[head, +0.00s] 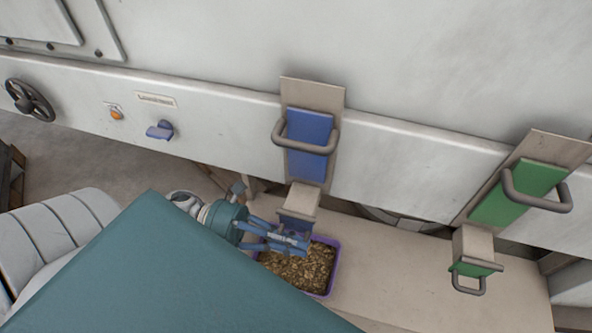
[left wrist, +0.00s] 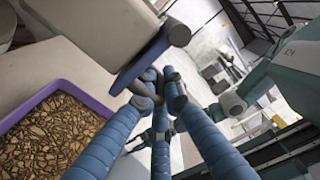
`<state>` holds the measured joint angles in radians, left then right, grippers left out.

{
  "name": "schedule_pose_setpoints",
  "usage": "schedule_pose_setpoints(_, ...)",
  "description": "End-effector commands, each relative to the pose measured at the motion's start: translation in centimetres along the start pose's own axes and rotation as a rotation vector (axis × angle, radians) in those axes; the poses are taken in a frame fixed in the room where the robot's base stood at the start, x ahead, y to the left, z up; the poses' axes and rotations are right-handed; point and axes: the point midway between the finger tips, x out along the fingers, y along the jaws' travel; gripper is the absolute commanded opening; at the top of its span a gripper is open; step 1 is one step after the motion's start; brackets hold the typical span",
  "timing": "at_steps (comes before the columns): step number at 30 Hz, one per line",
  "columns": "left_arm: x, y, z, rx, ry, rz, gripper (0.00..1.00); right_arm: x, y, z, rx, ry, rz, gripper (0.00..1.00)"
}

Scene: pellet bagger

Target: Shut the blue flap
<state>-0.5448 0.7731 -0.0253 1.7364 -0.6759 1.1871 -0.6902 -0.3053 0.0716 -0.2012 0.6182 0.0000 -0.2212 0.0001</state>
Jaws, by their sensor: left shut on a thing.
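The blue flap (head: 296,222) is at the lower end of the beige spout (head: 303,197), below the blue slide plate. In the left wrist view the flap (left wrist: 143,58) shows as a blue plate at the spout's mouth (left wrist: 118,30), with a dark handle. My left gripper (head: 296,243) has its blue fingers closed on this handle; the left wrist view shows the fingertips (left wrist: 160,88) around it. The fingers partly hide the flap and handle in the head view. I cannot tell whether the flap sits fully against the spout.
A purple tray (head: 334,268) of brown pellets stands below the spout. A blue slide plate (head: 309,130) with a grey handle is above. A green slide plate (head: 515,195) and green flap (head: 474,268) are at the right. The ledge between is clear.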

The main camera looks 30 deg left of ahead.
Motion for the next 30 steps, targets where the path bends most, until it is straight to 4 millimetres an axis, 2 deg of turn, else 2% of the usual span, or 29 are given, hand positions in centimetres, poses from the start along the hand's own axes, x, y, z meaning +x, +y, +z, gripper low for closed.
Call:
schedule_pose_setpoints(7, -0.1, 0.3, -0.2, -0.003, 0.004, 0.007, 0.00, 0.0, 0.6, -0.2, -0.002, 0.003, 0.006, 0.36)
schedule_pose_setpoints(8, -0.1, 0.3, -0.2, -0.003, 0.004, 0.007, 0.14, 0.0, 0.6, -0.2, -0.003, 0.003, 0.007, 0.36)
schedule_pose_setpoints(9, -0.1, 0.3, -0.2, -0.003, 0.004, 0.007, 0.17, 0.0, 0.8, -0.3, -0.003, 0.004, 0.008, 0.36)
schedule_pose_setpoints(19, -0.4, 0.2, -0.1, -0.003, 0.001, 0.005, 0.17, 0.0, 1.2, -0.6, -0.003, 0.010, 0.013, 0.36)
schedule_pose_setpoints(23, -2.0, 0.3, -0.1, -0.003, 0.001, 0.009, 0.17, 0.0, 1.0, -0.6, -0.002, 0.008, 0.012, 0.36)
schedule_pose_setpoints(30, -7.2, 0.3, -0.1, -0.005, 0.001, 0.009, 0.17, 0.0, 0.9, -0.5, -0.002, 0.007, 0.010, 0.36)
